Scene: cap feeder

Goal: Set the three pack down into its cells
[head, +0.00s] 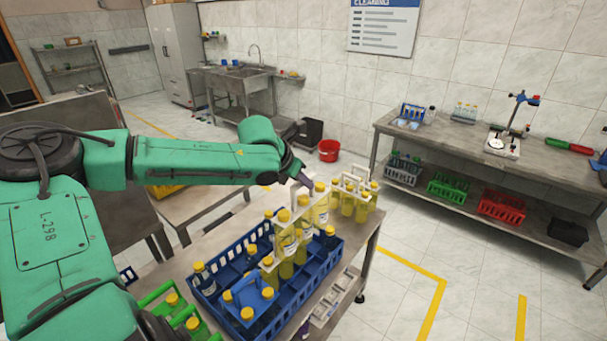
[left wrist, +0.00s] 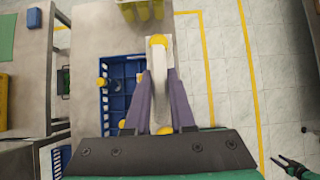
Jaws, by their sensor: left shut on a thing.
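The three pack (head: 288,242), yellow bottles with yellow caps in a white carrier, hangs upright at the far right part of the blue crate (head: 334,262). My left gripper (head: 303,181) is shut on the carrier's top. In the left wrist view, its purple fingers (left wrist: 160,95) close on the pale handle (left wrist: 160,75), with yellow caps at both ends. The crate (left wrist: 104,118) shows to the left of the pack there.
Another pack of yellow bottles (head: 348,204) stands behind the crate on the table. Several dark bottles with yellow caps (head: 204,278) and a blue carrier occupy crate cells. A green carrier (head: 160,293) is at the near left. White trays (head: 338,296) lie along the right.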

